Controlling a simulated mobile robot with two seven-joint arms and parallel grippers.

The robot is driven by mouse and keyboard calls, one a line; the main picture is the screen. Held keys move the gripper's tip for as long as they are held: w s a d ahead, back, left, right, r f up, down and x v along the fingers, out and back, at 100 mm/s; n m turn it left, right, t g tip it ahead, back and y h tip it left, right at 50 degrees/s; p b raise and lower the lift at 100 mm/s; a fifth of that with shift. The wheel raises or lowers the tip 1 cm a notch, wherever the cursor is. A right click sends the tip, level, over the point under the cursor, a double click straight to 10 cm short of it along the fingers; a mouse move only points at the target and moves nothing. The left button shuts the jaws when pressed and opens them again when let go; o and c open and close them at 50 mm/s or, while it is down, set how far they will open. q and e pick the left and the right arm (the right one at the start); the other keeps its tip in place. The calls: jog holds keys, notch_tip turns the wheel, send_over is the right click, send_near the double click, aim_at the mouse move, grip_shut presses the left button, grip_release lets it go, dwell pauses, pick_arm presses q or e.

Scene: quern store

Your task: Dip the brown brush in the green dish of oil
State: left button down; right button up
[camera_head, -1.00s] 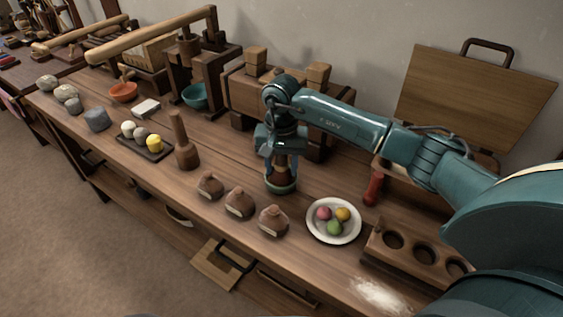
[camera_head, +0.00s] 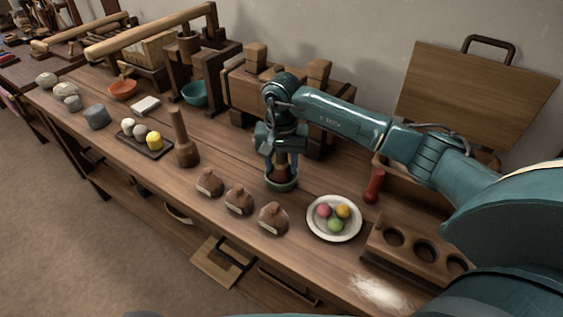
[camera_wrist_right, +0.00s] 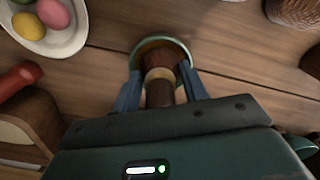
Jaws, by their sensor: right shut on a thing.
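The brown brush (camera_wrist_right: 160,88) with a pale band is upright between the fingers of my right gripper (camera_head: 281,165), which is shut on it. The green dish (camera_head: 281,185) stands on the wooden bench below that gripper. In the right wrist view the dish's rim (camera_wrist_right: 143,44) shows around the lower end of the brush. That end sits within the rim, but I cannot tell how deep it reaches. The oil is hidden by the brush and fingers. My left gripper is not in view.
A white plate (camera_head: 312,232) with coloured balls stands right of the dish. Three brown lumpy objects (camera_head: 238,200) are in front. A red upright object (camera_head: 374,186) and a holed wooden rack (camera_head: 405,259) are on the right. A wooden pestle-like piece (camera_head: 184,146) stands left.

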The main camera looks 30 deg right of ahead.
jog(key=shift+f, duration=0.3)
dwell(0.5)
jog(key=shift+s+f+b, duration=0.1)
jog(key=shift+f+b, duration=0.05)
jog(key=shift+b, duration=0.25)
dwell(0.7)
jog(key=shift+r+p, duration=2.05)
jog(key=shift+r, duration=1.55)
